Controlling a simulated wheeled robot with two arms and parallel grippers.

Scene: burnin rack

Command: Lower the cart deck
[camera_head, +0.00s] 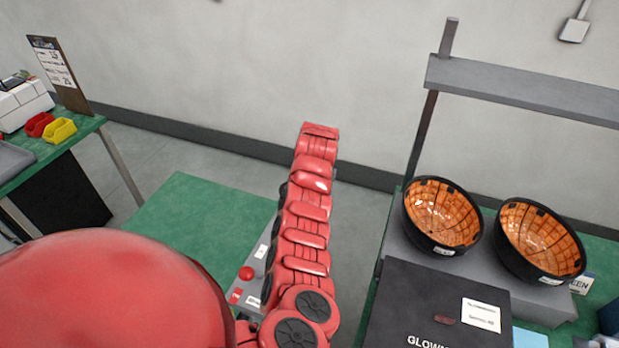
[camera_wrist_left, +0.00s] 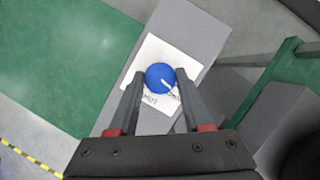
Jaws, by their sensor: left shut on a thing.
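A green deck (camera_head: 195,215) lies flat in the middle left of the head view, and a green surface also fills the upper left of the left wrist view (camera_wrist_left: 60,60). A grey control strip (camera_head: 258,255) with a red button (camera_head: 246,273) runs along its right edge. In the left wrist view a blue knob (camera_wrist_left: 160,76) sits on a white label (camera_wrist_left: 150,53) on a grey panel (camera_wrist_left: 195,25). My left gripper (camera_wrist_left: 160,82) has its fingers on either side of the knob, shut on it. The label's lettering is partly hidden. My right gripper is not seen.
On the right, two black bowls with orange insides (camera_head: 441,213) (camera_head: 540,238) stand by a dark box (camera_head: 440,300), under a grey shelf (camera_head: 520,88). A green table (camera_head: 60,140) with red and yellow bins stands at left. Floor shows between the tables.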

